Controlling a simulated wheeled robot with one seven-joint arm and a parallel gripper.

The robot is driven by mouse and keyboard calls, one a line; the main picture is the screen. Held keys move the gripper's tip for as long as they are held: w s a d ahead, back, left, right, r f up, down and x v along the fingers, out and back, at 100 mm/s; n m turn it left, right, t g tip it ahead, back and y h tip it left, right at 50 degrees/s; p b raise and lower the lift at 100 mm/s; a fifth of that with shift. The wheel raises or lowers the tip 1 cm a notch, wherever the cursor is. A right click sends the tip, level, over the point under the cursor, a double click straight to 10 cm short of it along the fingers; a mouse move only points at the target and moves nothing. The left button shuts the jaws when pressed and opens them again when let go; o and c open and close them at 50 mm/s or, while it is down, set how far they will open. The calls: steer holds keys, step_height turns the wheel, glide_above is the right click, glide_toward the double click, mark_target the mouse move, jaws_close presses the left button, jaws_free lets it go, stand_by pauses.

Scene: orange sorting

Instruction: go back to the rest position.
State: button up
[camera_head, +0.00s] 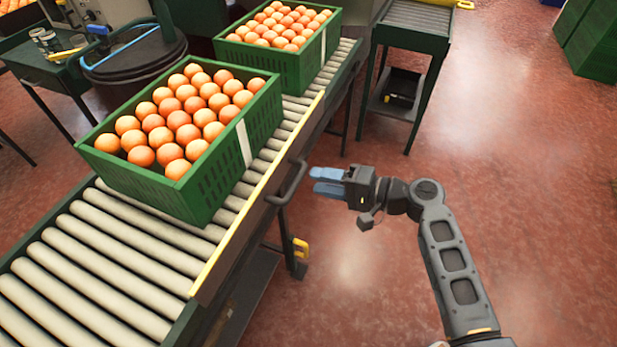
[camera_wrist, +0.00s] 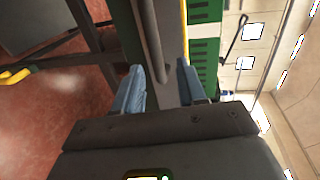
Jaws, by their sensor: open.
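My gripper (camera_head: 318,181) is at the right side of the roller conveyor (camera_head: 110,235), close to the dark handle on its edge. Its blue fingers are apart with nothing between them. In the wrist view my gripper (camera_wrist: 160,82) is open, and the conveyor's dark side and handle (camera_wrist: 150,45) show beyond the fingers. A green crate (camera_head: 205,190) full of oranges stands on the conveyor, left of my gripper. A second green crate (camera_head: 318,50) of oranges stands farther along it.
A small roller table (camera_head: 405,38) stands at the back. Green crates (camera_head: 590,40) are stacked at the far right. A dark round bin (camera_head: 135,62) and a side table (camera_head: 45,72) are left of the conveyor. The red floor (camera_head: 540,200) on the right is clear.

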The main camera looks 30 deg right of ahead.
steer(key=shift+s+d+r, duration=0.1)
steer(key=shift+s+d, duration=0.3)
steer(key=shift+s, duration=0.15)
steer(key=s+a+f+n+g+h+p, duration=0.1)
steer(key=s+a+h, duration=0.15)
steer(key=s, duration=0.45)
steer(key=s+a+f+h+p, duration=0.1)
steer(key=s+h, duration=0.2)
steer(key=s, duration=0.4)
steer(key=s+a+f+n+g+h+p, duration=0.1)
steer(key=s+f+h, duration=0.1)
steer(key=s, duration=0.5)
steer(key=s+r+n+t, duration=0.1)
steer(key=s+r+n, duration=0.2)
steer(key=r, duration=0.5)
steer(key=s+r+n+t+h+p, duration=0.1)
steer(key=s+r+n+t, duration=0.1)
steer(key=s+r, duration=0.4)
steer(key=s+a+r+n+t+p, duration=0.1)
steer(key=s+r+n, duration=0.2)
steer(key=r, duration=0.6)
steer(key=shift+s+r+n+h, duration=0.3)
steer(key=shift+s+n+h, duration=0.1)
steer(key=shift+s, duration=0.7)
